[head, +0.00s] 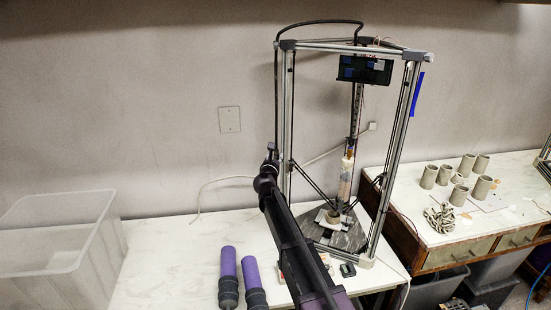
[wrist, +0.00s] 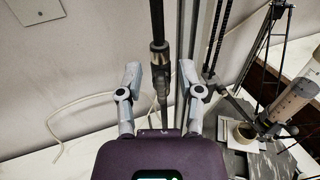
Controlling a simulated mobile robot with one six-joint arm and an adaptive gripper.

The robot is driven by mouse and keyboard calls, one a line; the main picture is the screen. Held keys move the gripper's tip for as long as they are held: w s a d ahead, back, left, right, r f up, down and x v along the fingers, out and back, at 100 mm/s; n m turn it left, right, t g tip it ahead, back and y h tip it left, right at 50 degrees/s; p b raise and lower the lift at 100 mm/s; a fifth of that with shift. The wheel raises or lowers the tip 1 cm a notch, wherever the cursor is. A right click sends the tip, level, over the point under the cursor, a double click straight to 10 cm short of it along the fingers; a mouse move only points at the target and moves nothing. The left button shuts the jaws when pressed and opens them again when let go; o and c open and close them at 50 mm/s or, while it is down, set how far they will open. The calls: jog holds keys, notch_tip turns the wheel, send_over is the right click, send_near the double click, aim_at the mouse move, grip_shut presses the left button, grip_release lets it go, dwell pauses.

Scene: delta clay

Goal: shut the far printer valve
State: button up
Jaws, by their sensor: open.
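The delta clay printer (head: 398,150) stands on the white table, with a clay tube (head: 346,178) at its middle. A black hose (head: 276,95) loops over its top and runs down beside the left post. In the wrist view the hose (wrist: 157,18) ends in a dark and grey valve fitting (wrist: 160,62), hanging upright. My gripper (wrist: 160,75) is open, with one finger on each side of the fitting and visible gaps between. The fitting's lower part runs down behind my gripper's body. I cannot tell the handle's position. In the head view my arm hides most of this spot.
A clear plastic bin (head: 60,240) stands at the left, with two purple and black cylinders (head: 229,275) near the table's front. The printer's left post (wrist: 187,30) is close to my right finger. Clay cups (head: 429,177) stand on the right table.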

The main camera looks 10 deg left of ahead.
jog(key=shift+c, duration=0.2)
grip_shut()
